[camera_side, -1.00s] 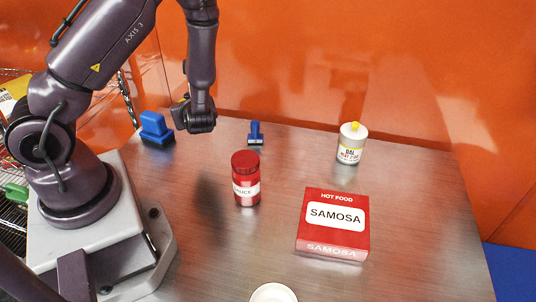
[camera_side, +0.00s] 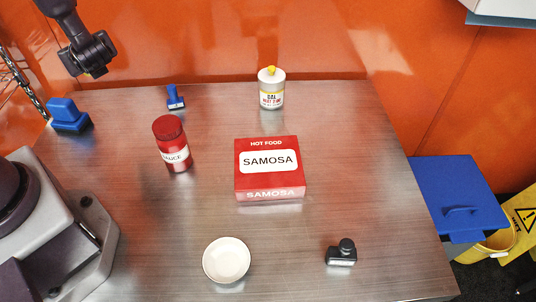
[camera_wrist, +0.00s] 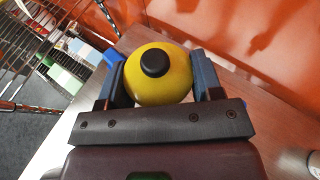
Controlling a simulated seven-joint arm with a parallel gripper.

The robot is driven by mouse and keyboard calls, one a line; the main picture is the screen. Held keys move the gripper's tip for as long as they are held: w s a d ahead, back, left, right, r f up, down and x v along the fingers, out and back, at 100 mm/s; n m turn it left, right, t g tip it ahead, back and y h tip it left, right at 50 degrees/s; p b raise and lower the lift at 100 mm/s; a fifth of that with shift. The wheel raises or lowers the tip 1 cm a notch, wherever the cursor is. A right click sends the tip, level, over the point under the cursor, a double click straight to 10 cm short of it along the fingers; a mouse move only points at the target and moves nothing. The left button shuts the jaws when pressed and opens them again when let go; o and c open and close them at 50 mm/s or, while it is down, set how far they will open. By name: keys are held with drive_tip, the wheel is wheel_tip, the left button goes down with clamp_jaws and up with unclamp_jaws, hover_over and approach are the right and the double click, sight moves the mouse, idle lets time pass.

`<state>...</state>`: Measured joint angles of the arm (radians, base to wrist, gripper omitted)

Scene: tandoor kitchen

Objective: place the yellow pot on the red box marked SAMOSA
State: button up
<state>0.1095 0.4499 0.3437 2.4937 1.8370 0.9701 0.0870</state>
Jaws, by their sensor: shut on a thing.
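The yellow pot (camera_wrist: 160,88), rounded with a black knob on its lid, shows in the wrist view between the two fingers of my gripper (camera_wrist: 158,72). My gripper is shut on it. In the side view my gripper (camera_side: 92,62) is at the upper left, above the table's back left; its fingers and the pot are mostly hidden there. The red box marked SAMOSA (camera_side: 268,184) lies flat near the middle of the table, to the right of my gripper and well apart from it. Its top is bare.
A red sauce bottle (camera_side: 172,138) stands left of the box. A white DAL container (camera_side: 271,95) stands behind it. A white bowl (camera_side: 226,260) and a black stamp-like object (camera_side: 341,254) are in front. Two blue-handled tools (camera_side: 68,112) (camera_side: 174,95) are at the back left.

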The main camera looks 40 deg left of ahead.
drive_tip(key=w+d+m+t+h, duration=0.1)
drive_tip(key=w+d+m+t, duration=0.2)
drive_tip(key=w+d, duration=0.4)
drive_tip(key=m+t+h, duration=0.8)
drive_tip(key=m+h, duration=0.1)
drive_tip(key=m, duration=0.1)
hover_over(267, 162)
drive_tip(key=f, duration=0.1)
drive_tip(key=shift+w+f, duration=0.15)
drive_tip(key=shift+f, duration=5.85)
drive_tip(key=shift+f, duration=0.1)
drive_tip(key=o, duration=1.1)
drive_tip(key=shift+f, duration=0.1)
drive_tip(key=shift+c, duration=0.2)
